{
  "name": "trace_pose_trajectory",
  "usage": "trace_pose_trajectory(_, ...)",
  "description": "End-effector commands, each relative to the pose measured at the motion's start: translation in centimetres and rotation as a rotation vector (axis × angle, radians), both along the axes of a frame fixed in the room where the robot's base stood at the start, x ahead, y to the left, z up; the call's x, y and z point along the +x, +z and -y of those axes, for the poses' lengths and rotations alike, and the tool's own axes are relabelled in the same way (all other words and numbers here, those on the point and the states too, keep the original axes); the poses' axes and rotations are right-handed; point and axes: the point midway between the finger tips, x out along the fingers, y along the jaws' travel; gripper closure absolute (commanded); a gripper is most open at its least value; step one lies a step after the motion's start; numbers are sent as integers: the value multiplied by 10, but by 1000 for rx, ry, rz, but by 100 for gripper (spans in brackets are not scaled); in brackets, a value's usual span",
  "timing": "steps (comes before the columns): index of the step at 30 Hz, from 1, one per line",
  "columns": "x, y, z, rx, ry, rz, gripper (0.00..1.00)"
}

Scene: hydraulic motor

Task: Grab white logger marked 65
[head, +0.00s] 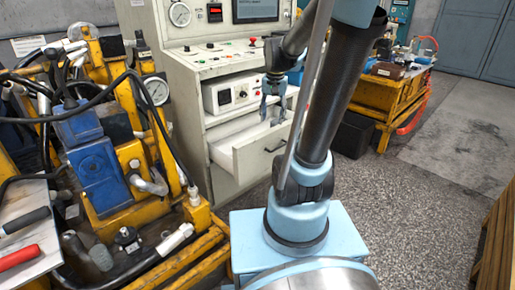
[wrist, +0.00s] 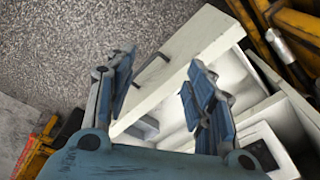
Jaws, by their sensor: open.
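No marking 65 can be read in either view, so I cannot pick out the white logger with certainty. My gripper (head: 273,108) is open, fingers pointing down, over the pulled-out white drawer (head: 262,152) in the head view. In the wrist view my gripper (wrist: 158,95) has its two blue-padded fingers spread wide, with the drawer's front panel (wrist: 178,75) and handle between and beyond them. Nothing is seen held. Part of the drawer's inside is hidden.
A white instrument box (head: 232,93) with knobs sits in the cabinet opening above the drawer. The control cabinet (head: 218,62) rises behind. A yellow rig (head: 135,175) with hoses stands at left, a yellow cart (head: 385,92) at right. The speckled floor (head: 420,190) at right is clear.

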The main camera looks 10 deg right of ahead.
Motion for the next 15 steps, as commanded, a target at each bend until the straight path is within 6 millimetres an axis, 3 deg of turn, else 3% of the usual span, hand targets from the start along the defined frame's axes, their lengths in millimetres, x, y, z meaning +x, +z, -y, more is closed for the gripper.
trace_pose_trajectory(15,113,-16,-10,19,-219,-45,51)
